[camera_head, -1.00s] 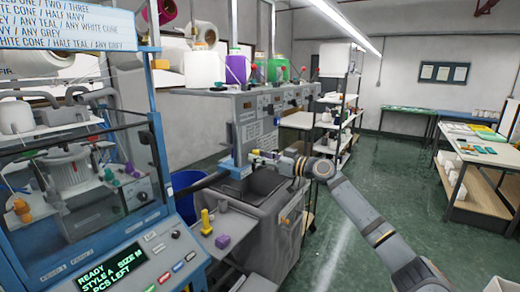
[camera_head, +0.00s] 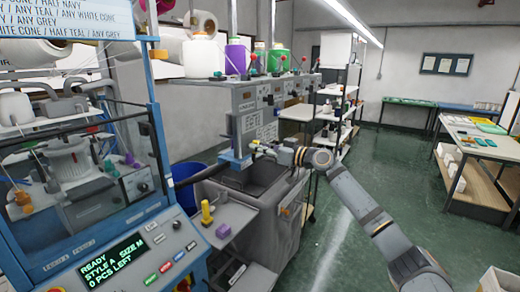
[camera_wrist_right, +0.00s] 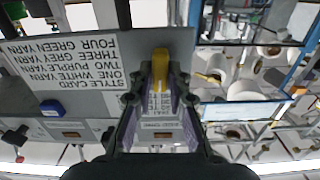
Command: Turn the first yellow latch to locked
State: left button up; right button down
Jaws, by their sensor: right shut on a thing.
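A yellow latch (camera_wrist_right: 160,68) stands between the fingers of my right gripper (camera_wrist_right: 158,100) in the right wrist view, on the grey front of a machine. The fingers close around it, with purple-grey pads on either side. The view is upside down, and I cannot read whether the latch is at locked. In the head view my right gripper (camera_head: 262,149) reaches the blue post at the machine's near end, and the fingers largely hide the latch there. My left gripper is not in view.
An upside-down style card (camera_wrist_right: 60,75) and a blue knob (camera_wrist_right: 52,108) are beside the latch. A grey bin (camera_head: 262,190) lies below my right arm. A side shelf holds a yellow piece (camera_head: 207,212) and a purple block (camera_head: 223,231). Open floor lies to the right.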

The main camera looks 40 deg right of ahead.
jog(key=m+b, duration=0.2)
jog(key=m, duration=0.6)
jog(key=m+b, duration=0.2)
jog(key=m, duration=0.7)
jog(key=shift+d+f, duration=0.2)
jog(key=shift+m, duration=0.3)
dwell(0.3)
jog(key=c, duration=1.3)
grip_release()
jog(key=shift+w, duration=0.1)
